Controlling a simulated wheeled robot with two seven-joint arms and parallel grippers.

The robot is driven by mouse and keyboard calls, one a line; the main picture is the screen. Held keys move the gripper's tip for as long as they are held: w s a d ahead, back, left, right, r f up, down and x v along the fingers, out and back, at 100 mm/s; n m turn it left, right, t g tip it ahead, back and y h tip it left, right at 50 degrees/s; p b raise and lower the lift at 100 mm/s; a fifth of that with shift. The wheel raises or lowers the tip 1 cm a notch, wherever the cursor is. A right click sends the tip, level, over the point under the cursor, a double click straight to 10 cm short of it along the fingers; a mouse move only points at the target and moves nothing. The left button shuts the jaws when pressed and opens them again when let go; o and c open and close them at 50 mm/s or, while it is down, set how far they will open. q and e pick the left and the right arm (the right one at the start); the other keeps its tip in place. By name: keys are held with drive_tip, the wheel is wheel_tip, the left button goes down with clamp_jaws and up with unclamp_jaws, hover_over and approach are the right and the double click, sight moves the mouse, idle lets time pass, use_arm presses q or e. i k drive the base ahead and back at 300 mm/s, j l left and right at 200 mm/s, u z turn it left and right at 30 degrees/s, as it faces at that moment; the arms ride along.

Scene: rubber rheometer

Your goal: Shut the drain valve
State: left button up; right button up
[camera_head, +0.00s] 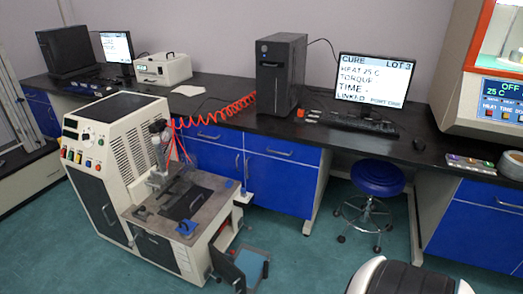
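The cream rheometer-like machine (135,150) stands on the floor at the left, with a control panel and a flat work deck (165,208). I cannot pick out the drain valve for certain. Below that side a dark panel (226,268) stands out beside a low blue-lined tray (251,265). Neither of my grippers is in view.
A red coiled hose (215,116) runs from the machine toward the black computer tower (281,72) on the bench. A blue stool (377,178) stands before the bench. A monitor (375,82) reads "HEAT 25 C". Green floor (300,262) is open right of the machine.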

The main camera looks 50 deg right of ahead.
sight(227, 221)
drive_tip(key=z, duration=1.25)
drive_tip(key=l+u, duration=0.1)
drive_tip(key=l, duration=0.4)
drive_tip(key=i+l+u, duration=0.3)
drive_tip(key=l, duration=0.35)
drive_tip(key=l+u, duration=0.35)
drive_tip(key=l, duration=0.3)
drive_tip(key=l+u, duration=0.3)
drive_tip(key=l, duration=0.45)
drive_tip(key=i+l+u, duration=0.75)
drive_tip(key=i+l, duration=0.2)
drive_tip(key=l, duration=0.15)
drive_tip(key=i+l+u, duration=0.1)
drive_tip(key=i, duration=0.3)
drive_tip(key=l, duration=0.1)
